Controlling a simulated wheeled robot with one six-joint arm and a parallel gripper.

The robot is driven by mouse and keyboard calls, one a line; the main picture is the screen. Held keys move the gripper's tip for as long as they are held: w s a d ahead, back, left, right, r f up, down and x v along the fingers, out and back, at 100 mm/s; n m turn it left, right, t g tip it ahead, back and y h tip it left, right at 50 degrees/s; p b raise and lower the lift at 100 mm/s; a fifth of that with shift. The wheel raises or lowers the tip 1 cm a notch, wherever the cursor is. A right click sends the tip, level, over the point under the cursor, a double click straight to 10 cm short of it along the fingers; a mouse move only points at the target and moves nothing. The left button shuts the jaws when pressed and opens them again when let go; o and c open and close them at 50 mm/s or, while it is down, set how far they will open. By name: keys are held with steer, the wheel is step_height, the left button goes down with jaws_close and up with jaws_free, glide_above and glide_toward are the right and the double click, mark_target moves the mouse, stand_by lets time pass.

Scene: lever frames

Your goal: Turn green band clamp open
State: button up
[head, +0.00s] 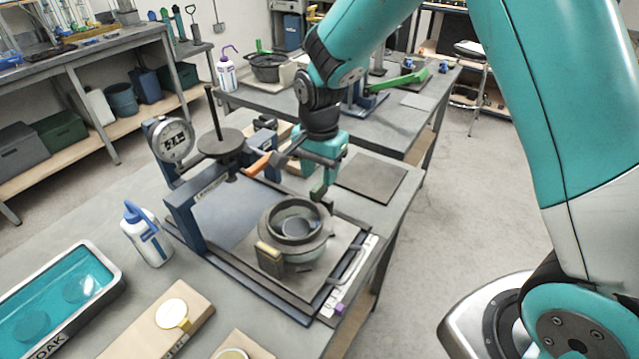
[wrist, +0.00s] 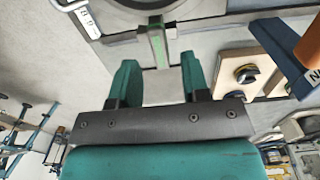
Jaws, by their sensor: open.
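The round grey clamp ring (head: 297,232) sits on a square plate, with a dark cup-like opening in its middle. In the wrist view, the clamp's short lever with a green strip (wrist: 157,44) sticks out from the ring's edge toward my gripper. My gripper (wrist: 160,74) is open, with one green finger on each side of the line of this lever and a gap on both sides. In the head view my gripper (head: 318,188) is just behind the ring, and the arm partly hides this side. I cannot tell whether the fingers touch anything.
A blue press frame with a dial gauge (head: 171,141) and an orange handle (head: 257,166) stands close left of my gripper. A panel with black knobs (wrist: 243,74) lies at right in the wrist view. A wash bottle (head: 147,236) stands at left. A flat grey mat (head: 371,177) is clear.

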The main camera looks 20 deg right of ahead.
mark_target(319, 184)
steer(key=shift+f, duration=2.35)
steer(key=shift+c, duration=0.2)
jaws_close()
